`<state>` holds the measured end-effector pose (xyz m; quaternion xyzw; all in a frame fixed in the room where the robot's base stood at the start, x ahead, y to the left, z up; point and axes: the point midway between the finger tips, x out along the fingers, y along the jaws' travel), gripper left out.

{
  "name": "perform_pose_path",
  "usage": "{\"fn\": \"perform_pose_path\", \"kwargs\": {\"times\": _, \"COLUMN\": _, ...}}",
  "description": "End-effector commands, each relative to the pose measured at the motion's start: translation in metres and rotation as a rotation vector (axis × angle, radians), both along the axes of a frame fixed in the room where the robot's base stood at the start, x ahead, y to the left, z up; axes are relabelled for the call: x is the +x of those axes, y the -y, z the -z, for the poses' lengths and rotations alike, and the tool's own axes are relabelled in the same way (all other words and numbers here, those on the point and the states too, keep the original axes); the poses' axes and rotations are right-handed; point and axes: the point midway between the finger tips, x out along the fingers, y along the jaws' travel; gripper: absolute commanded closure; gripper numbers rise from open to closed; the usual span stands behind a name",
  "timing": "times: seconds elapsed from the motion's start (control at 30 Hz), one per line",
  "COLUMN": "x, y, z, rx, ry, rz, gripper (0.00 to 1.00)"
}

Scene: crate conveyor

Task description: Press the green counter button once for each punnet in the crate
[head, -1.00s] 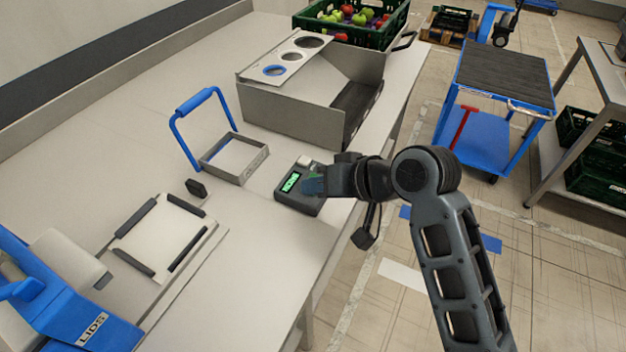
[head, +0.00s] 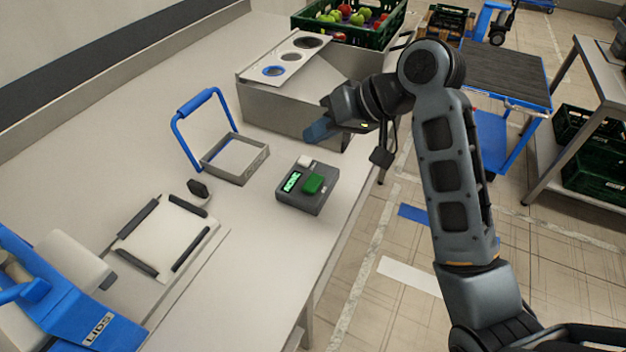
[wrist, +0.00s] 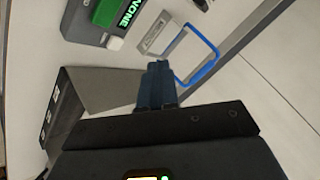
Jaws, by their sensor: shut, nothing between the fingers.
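The counter is a grey box (head: 296,203) on the table, with a raised green button (head: 314,184), a white button (head: 304,161) and a lit green display (head: 292,182). In the wrist view the green button (wrist: 107,11) shows at the top left. My gripper (head: 317,131) has blue fingertips, shut and empty, above the table beyond the counter and apart from it. Its fingertips also show in the wrist view (wrist: 156,78). A green crate (head: 340,36) at the back holds red and green fruit; I cannot make out separate punnets.
A grey metal bin with a holed top plate (head: 290,58) stands behind my gripper. A square frame with a blue handle (head: 203,110) is left of the counter. A white pad (head: 160,238) and a blue LIDS holder (head: 75,315) are nearer left. Table between is clear.

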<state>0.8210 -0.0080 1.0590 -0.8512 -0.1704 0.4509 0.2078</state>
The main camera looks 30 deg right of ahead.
Motion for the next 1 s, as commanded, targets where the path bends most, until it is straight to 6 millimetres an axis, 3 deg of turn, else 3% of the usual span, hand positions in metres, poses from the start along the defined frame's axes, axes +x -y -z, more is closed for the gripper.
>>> {"fn": "perform_pose_path", "kwargs": {"times": 0.27, "x": -0.001, "y": 0.0, "z": 0.015, "rx": -0.001, "ry": -0.002, "rz": 0.0, "gripper": 1.0}}
{"fn": "perform_pose_path", "kwargs": {"times": 0.67, "x": 0.0, "y": 0.0, "z": 0.069, "rx": -0.001, "ry": 0.001, "rz": 0.001, "gripper": 1.0}}
{"fn": "perform_pose_path", "kwargs": {"times": 1.0, "x": 0.0, "y": 0.0, "z": 0.088, "rx": -0.001, "ry": 0.001, "rz": 0.001, "gripper": 1.0}}
